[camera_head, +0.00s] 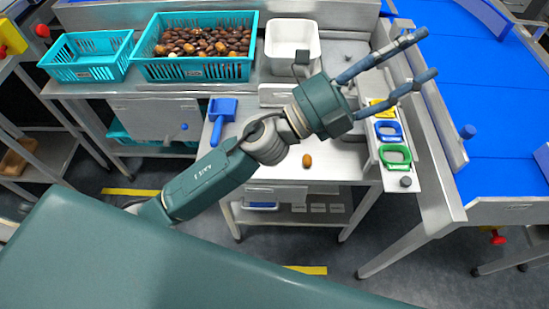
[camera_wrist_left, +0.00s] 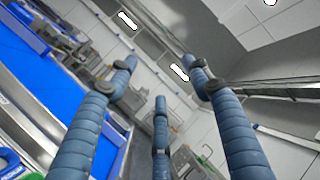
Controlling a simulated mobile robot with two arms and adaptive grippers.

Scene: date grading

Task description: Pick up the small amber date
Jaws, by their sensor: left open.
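The small amber date (camera_head: 307,160) lies alone on the steel table (camera_head: 330,172), below my left gripper in the head view. My left gripper (camera_head: 406,57) reaches in from the left with its blue fingers apart and empty. It points to the upper right, past the date, over the table's right side. In the left wrist view the fingers (camera_wrist_left: 160,110) are spread with nothing between them, and the date does not show there. My right gripper is not in view.
A teal crate of dark dates (camera_head: 195,70), an empty teal crate (camera_head: 88,72) and a white bin (camera_head: 292,44) stand at the back. A blue scoop (camera_head: 221,112) lies left of the date. Coloured-handled tools (camera_head: 396,155) line the right edge, beside a blue conveyor (camera_head: 480,90).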

